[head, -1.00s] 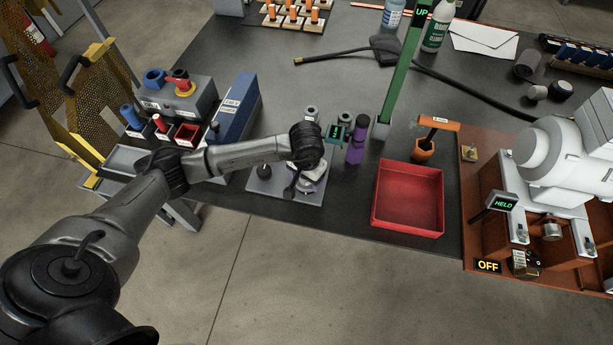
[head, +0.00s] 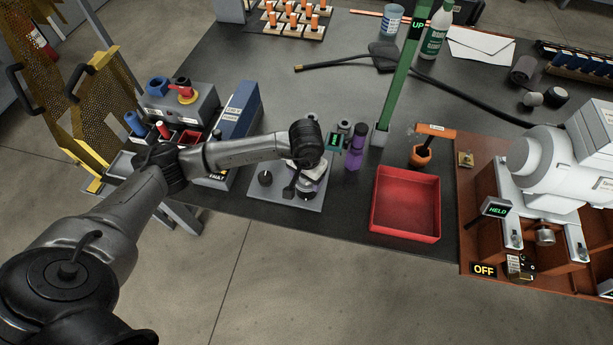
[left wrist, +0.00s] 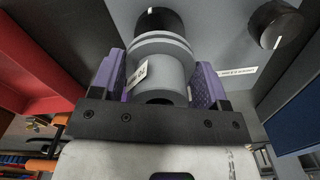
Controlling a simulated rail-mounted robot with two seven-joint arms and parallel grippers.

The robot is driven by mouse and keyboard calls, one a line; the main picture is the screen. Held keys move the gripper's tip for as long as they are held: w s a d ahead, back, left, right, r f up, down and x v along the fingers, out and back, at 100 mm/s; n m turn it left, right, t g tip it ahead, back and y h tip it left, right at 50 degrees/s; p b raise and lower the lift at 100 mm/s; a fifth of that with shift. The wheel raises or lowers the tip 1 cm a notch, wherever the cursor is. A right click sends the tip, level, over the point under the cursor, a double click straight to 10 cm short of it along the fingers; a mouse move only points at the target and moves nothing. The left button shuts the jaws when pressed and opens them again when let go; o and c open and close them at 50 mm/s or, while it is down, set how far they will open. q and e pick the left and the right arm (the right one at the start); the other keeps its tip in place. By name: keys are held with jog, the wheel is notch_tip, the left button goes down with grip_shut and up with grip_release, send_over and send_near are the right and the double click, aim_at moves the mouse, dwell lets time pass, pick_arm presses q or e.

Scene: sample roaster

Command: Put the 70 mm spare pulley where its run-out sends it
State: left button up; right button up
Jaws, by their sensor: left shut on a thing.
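My left gripper (head: 308,178) is over a grey plate (head: 283,203) near the table's front edge. In the left wrist view, its purple-padded fingers (left wrist: 160,78) are shut on a grey stepped pulley (left wrist: 168,68) with a white label and a round bore. A black knob (left wrist: 160,22) shows just beyond the pulley; whether they touch is unclear. In the head view, my gripper and wrist hide most of the pulley. A small dark display (head: 334,141) with green marks stands behind the plate; I cannot read it. My right gripper is not in view.
A red tray (head: 405,235) stands empty right of the plate. A blue box (head: 238,112) with white labels is on the left. A brown-based machine (head: 470,240) with "HELD" and "OFF" signs is right.

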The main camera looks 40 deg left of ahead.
pick_arm(q)
jog(key=shift+r+p, duration=0.85)
jog(key=shift+r, duration=0.8)
